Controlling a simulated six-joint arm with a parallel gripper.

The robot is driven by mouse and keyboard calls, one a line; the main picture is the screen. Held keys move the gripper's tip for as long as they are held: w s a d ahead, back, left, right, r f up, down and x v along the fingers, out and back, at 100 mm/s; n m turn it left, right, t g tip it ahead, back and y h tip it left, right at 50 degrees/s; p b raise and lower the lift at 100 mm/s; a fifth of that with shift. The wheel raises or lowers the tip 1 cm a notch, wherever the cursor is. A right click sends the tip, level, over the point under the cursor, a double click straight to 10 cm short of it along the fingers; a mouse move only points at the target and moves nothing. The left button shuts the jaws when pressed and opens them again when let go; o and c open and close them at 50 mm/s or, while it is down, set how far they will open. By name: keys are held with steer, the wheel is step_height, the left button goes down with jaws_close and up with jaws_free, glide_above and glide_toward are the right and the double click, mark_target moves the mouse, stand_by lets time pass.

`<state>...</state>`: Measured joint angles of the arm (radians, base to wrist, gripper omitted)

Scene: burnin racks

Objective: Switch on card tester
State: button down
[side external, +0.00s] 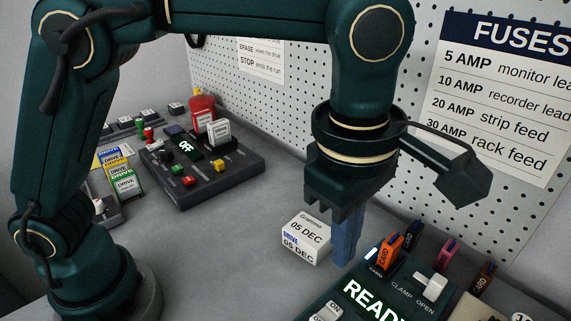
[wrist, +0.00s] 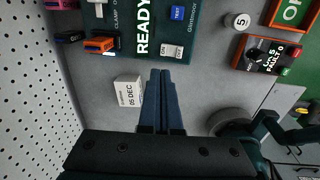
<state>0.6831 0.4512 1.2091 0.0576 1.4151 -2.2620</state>
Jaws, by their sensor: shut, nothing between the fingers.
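The card tester (side external: 350,314) is a dark green unit at the bottom right of the side view and the top of the wrist view (wrist: 198,30). Its display (wrist: 143,25) is lit and reads READY. A white ON/OFF rocker (wrist: 172,51) and a blue TEST button (wrist: 178,13) sit beside the display. A white lever (side external: 430,287) stands by the CLAMP and OPEN marks. An orange card (side external: 387,252) stands upright at the tester's slot. My gripper (side external: 345,262) points down just short of the tester, its blue fingers shut and empty; its tips show in the wrist view (wrist: 161,72).
A white box marked 05 DEC (side external: 306,239) stands close beside my fingers. Several coloured cards, including a pink one (side external: 447,250), stand behind the tester by the pegboard (side external: 285,100). A dark console (side external: 205,178) is further back.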

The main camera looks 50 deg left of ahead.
steer(key=shift+w+r, duration=0.15)
steer(key=shift+r, duration=0.8)
steer(key=shift+w+r, duration=0.1)
steer(key=shift+r, duration=0.8)
steer(key=s+a+r+m+t, duration=0.1)
steer(key=a+r, duration=0.2)
steer(key=a, duration=0.4)
steer(key=s+a+r+t, duration=0.1)
steer(key=a+r+t, duration=0.15)
steer(key=a, duration=0.35)
steer(key=s+a+f+m, duration=0.3)
steer(key=f+m, duration=0.1)
steer(key=m, duration=0.4)
steer(key=s+a+f+m+t, duration=0.1)
steer(key=s+a+f+m, duration=0.2)
steer(key=m, duration=0.6)
steer(key=shift+s+f, duration=0.2)
steer(key=shift+f, duration=1)
